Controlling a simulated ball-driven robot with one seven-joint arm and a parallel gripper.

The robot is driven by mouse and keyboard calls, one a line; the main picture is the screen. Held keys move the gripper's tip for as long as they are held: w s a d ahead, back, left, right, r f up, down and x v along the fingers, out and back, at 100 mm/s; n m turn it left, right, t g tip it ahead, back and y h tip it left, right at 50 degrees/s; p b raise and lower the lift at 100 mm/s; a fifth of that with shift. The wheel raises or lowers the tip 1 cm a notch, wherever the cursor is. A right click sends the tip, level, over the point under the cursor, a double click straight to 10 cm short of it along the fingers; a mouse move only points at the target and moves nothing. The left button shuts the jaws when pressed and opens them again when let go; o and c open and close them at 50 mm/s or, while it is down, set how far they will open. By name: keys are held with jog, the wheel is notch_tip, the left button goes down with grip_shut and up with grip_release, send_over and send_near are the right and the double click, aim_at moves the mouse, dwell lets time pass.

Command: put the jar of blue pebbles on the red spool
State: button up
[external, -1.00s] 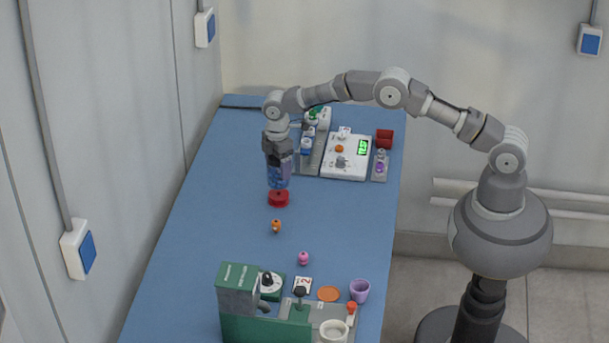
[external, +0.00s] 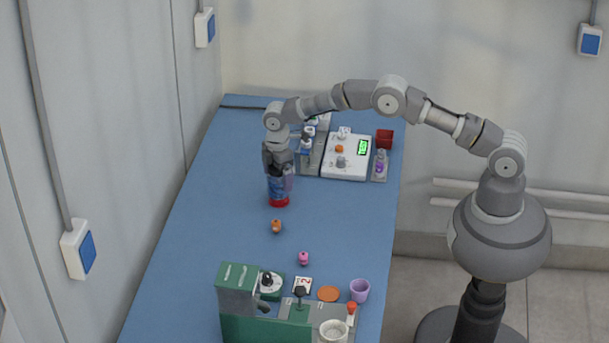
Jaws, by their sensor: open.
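The jar of blue pebbles (external: 277,191) stands upright over the red spool (external: 279,203) on the blue table and appears to rest on it. Only the lower rim of the spool shows below the jar. My gripper (external: 280,180) points down with its fingers open around the upper part of the jar. The jar's top is hidden by the gripper, and any contact with the fingers is too small to tell.
A small orange-topped object (external: 276,227) stands just in front of the spool. A white scale (external: 345,157) and grey racks are behind to the right. A green machine (external: 250,305), a purple cup (external: 360,290) and a pink item (external: 303,258) are nearer. The table's left side is clear.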

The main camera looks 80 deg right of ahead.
notch_tip(320, 180, up, 12)
jog(key=p, duration=0.3)
jog(key=shift+r, duration=0.1)
jog(key=s+a+r+m+t, duration=0.2)
jog(key=r+t, duration=0.1)
jog(key=r, duration=0.9)
jog(key=s+a+r+m+t, duration=0.1)
jog(key=s+r+t, duration=0.15)
jog(key=r, duration=0.95)
jog(key=s+a+r+m+t, duration=0.1)
jog(key=a+r+m+t, duration=0.15)
jog(key=r, duration=0.95)
jog(key=s+a+r+m+t, duration=0.1)
jog(key=s+r+m+t, duration=0.2)
jog(key=s+r, duration=1.6)
notch_tip(320, 180, up, 3)
jog(key=t, duration=0.4)
jog(key=shift+s+a, duration=0.25)
jog(key=shift+m, duration=0.25)
notch_tip(320, 180, down, 6)
jog(key=b, duration=0.6)
